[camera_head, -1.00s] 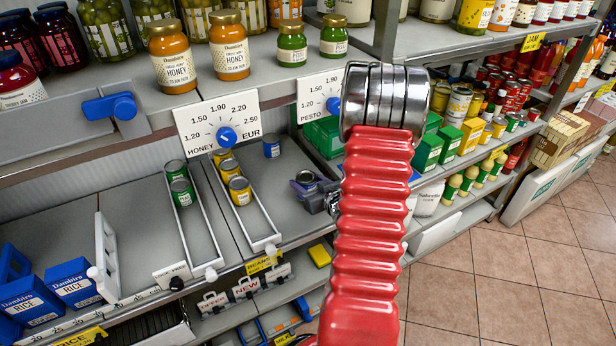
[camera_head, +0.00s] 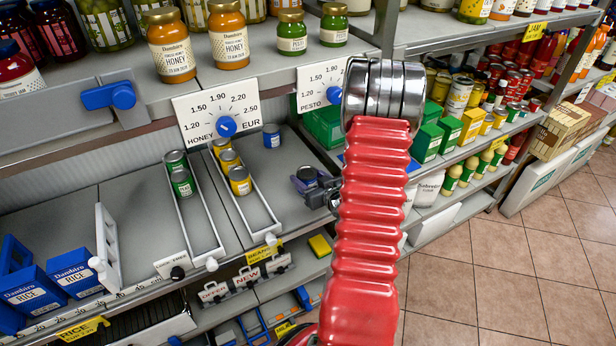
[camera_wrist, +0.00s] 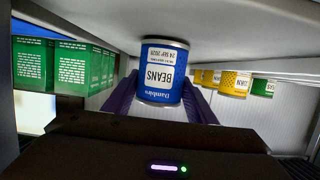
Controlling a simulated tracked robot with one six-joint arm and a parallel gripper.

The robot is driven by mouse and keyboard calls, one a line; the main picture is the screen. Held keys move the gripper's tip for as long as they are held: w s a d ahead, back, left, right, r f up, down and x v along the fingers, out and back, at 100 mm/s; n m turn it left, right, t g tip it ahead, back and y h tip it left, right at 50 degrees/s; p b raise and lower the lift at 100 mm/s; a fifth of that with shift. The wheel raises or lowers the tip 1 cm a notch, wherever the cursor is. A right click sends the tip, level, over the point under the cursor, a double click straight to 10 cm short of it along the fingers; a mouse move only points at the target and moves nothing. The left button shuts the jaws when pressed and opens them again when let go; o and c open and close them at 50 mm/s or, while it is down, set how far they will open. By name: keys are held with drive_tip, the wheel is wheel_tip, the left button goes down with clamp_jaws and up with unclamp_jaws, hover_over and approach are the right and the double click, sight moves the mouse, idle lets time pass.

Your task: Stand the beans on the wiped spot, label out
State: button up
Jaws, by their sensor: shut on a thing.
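My gripper (camera_head: 312,184) is shut on a blue can of beans (camera_wrist: 163,72), with a purple finger on each side. In the wrist view the picture is upside down: the can's white "BEANS" label faces the camera, and its base is close to the grey shelf surface (camera_wrist: 220,20). I cannot tell whether it touches. In the head view only the can's dark top (camera_head: 307,173) shows, low over the shelf right of the yellow cans. Another blue can (camera_head: 271,136) stands farther back on the shelf. I cannot make out a wiped spot.
Yellow cans (camera_head: 239,181) and green cans (camera_head: 182,183) stand in trays to the left. Green boxes (camera_head: 323,126) are behind and right of the gripper. Honey jars (camera_head: 171,45) stand on the shelf above. Bare grey shelf lies between the yellow cans' tray and my gripper.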

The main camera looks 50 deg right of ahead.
drive_tip(key=shift+f, duration=0.25)
drive_tip(key=o, duration=1.3)
drive_tip(key=shift+s, duration=0.1)
drive_tip(key=v, duration=1.3)
drive_tip(key=shift+s, duration=0.3)
drive_tip(key=shift+w+a+r, duration=0.1)
drive_tip(key=shift+w+r, duration=0.05)
